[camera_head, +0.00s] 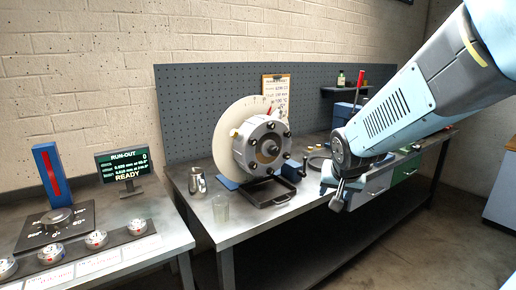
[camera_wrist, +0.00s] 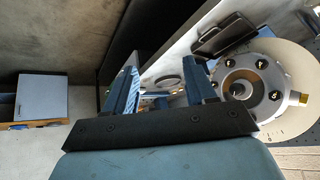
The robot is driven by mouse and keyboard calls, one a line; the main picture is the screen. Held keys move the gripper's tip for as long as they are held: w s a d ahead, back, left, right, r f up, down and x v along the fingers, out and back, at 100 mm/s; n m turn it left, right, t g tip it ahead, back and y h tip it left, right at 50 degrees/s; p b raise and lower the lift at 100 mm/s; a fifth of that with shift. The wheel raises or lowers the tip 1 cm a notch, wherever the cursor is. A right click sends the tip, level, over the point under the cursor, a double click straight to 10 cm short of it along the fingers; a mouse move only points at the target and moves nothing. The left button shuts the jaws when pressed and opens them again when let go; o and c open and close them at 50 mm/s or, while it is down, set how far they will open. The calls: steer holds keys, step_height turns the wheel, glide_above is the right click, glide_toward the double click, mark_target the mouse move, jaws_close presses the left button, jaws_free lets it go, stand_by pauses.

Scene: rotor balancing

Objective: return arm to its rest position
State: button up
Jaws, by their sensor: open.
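My arm (camera_head: 400,105) reaches in from the upper right in the head view. My gripper (camera_head: 343,190) hangs at its end, in front of the right bench and to the right of the rotor. In the wrist view my gripper (camera_wrist: 163,95) shows two blue fingers set apart, with nothing held between them. The rotor (camera_head: 262,146), a grey bolted hub on a pale disc, stands on the bench apart from my gripper. It also shows at the right of the wrist view (camera_wrist: 254,88).
A display (camera_head: 126,167) reads READY on the left bench (camera_head: 170,238). Pegboard (camera_head: 200,110) backs the bench. The floor at front right is clear.

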steer(key=s+d+r+n, duration=0.1)
steer(key=s+r, duration=0.3)
steer(key=s, duration=0.4)
steer(key=s+d+r+n+g, duration=0.1)
steer(key=s+r, duration=0.3)
steer(key=s, duration=0.5)
steer(key=shift+d+n+y, duration=0.4)
steer(key=shift+d+n, duration=0.1)
steer(key=shift+d, duration=0.25)
steer(key=shift+c, duration=0.2)
